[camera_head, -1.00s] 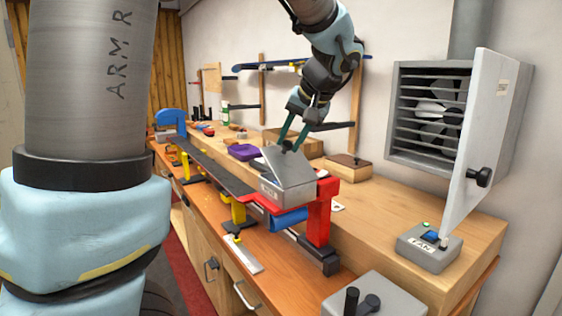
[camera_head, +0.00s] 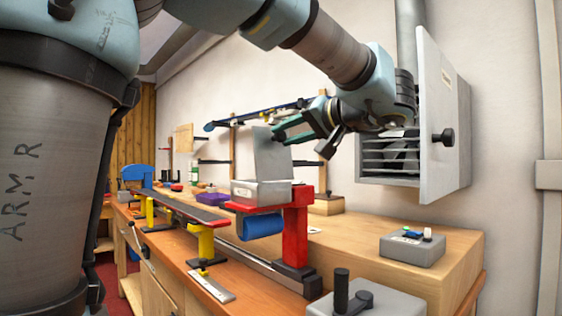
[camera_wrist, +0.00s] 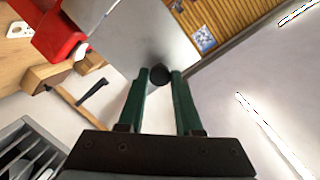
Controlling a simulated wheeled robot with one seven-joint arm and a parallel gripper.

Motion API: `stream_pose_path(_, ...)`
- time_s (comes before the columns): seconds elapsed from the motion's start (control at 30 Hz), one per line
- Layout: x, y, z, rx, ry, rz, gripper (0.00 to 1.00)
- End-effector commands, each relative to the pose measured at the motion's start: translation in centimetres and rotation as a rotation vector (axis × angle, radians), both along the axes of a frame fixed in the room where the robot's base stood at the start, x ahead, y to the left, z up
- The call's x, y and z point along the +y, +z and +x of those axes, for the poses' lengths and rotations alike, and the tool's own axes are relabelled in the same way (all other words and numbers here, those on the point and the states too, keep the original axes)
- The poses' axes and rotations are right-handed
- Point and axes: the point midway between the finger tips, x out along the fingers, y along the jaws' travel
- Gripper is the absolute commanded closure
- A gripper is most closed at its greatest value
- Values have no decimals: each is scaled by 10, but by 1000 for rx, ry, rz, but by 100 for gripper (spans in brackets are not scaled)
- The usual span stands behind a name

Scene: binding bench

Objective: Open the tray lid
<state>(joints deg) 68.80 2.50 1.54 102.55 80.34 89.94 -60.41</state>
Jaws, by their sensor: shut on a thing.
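The grey metal tray (camera_head: 262,193) sits on the red support of the bench fixture. Its lid (camera_head: 270,158) stands up roughly vertical, so the tray is open at the top. My gripper (camera_head: 279,132) is at the upper right edge of the lid, reaching in from the right. In the wrist view the lid (camera_wrist: 135,32) carries a dark round knob (camera_wrist: 159,76), and my green fingers are shut on it from both sides. The inside of the tray is hidden in both views.
The red post (camera_head: 296,230) stands directly right of the tray. The open white fan-box door (camera_head: 440,125) and the fan box are close to my forearm. A fan switch box (camera_head: 412,247) sits on the bench at right.

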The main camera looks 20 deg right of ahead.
Motion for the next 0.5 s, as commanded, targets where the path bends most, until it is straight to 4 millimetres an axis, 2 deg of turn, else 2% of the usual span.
stream_pose_path(0.03, 0, -12, -2, -20, 3, 12, 100)
stream_pose_path(0.5, -6, -11, -14, -146, 5, 75, 100)
